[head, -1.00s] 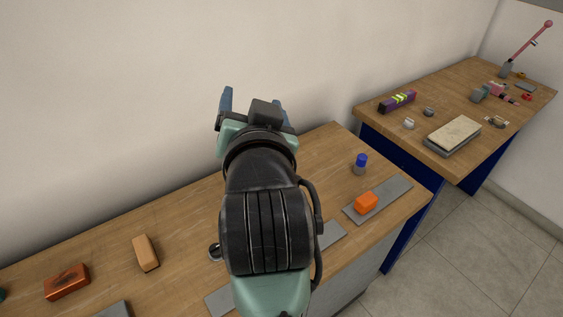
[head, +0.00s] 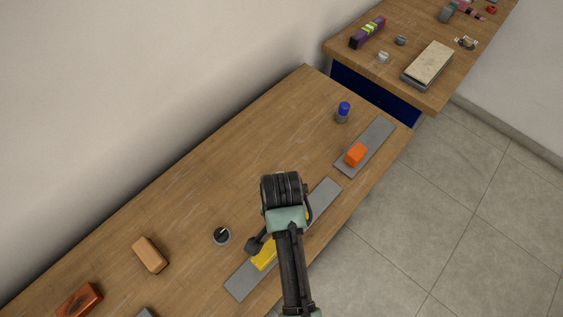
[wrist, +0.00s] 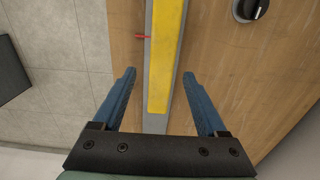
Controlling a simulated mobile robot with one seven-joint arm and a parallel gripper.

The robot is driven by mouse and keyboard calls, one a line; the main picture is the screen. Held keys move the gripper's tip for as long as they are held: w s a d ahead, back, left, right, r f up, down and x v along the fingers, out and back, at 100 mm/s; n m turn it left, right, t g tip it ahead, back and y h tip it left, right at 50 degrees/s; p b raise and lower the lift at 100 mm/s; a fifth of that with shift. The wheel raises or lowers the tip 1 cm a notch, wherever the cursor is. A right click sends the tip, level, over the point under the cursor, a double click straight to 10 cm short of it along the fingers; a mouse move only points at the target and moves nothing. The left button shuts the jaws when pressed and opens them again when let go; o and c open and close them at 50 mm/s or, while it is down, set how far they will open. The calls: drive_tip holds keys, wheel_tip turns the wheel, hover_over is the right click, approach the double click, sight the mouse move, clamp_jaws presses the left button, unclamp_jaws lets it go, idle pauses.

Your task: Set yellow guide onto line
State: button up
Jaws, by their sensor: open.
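The yellow guide (head: 264,257) is a long flat bar on a grey strip (head: 240,284) along the front of the near table; my arm hides its middle. In the wrist view the yellow guide (wrist: 167,50) lies lengthwise on the grey strip (wrist: 155,122), with grey showing along its left side and below its near end. My gripper (wrist: 159,74) is open, its blue fingers apart on either side of the guide's near part in the picture. It appears empty; its height above the guide is unclear. My arm hides the fingertips in the head view.
A round dark-topped knob (head: 222,236) stands behind the strip. An orange block (head: 356,155) rests on another grey plate (head: 377,133), near a blue-capped cylinder (head: 343,112). A tan block (head: 150,254) lies left.

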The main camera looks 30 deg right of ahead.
drive_tip(key=shift+w+f, duration=0.1)
drive_tip(key=shift+f, duration=2.45)
clamp_jaws()
